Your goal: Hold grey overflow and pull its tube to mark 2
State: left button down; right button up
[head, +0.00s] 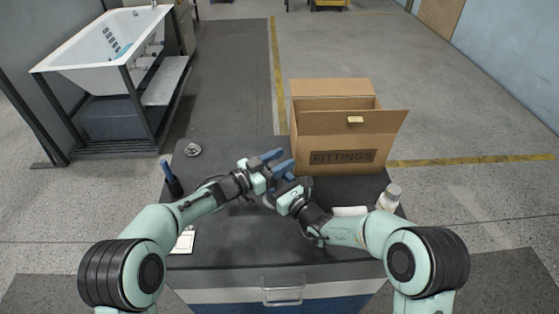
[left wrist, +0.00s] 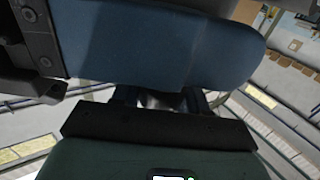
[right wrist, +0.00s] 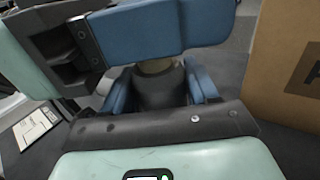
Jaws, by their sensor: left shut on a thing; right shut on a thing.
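My two grippers meet over the dark cart top in the head view. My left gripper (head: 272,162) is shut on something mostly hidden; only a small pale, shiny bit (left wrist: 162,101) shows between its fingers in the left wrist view. My right gripper (right wrist: 158,88) is shut on a dark grey rounded part (right wrist: 162,91), with a beige piece (right wrist: 155,66) showing just beyond it. A blue finger of my left gripper crosses above it. The grips hide which piece is the overflow and which its tube. I see no marks.
An open cardboard box marked FITTINGS (head: 348,140) stands just behind the grippers. A small round grey metal part (head: 192,149) and a blue-topped dark item (head: 173,181) are at left. A white bottle (head: 390,197) stands at right. A white card (head: 183,242) lies front left.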

pick_arm(q)
notch_tip(320, 180, up, 4)
jog(key=shift+r, duration=0.1)
jog(key=c, duration=0.7)
grip_release()
jog(key=shift+o, duration=0.2)
jog(key=v, duration=1.2)
pick_arm(e)
jog(key=o, duration=1.2)
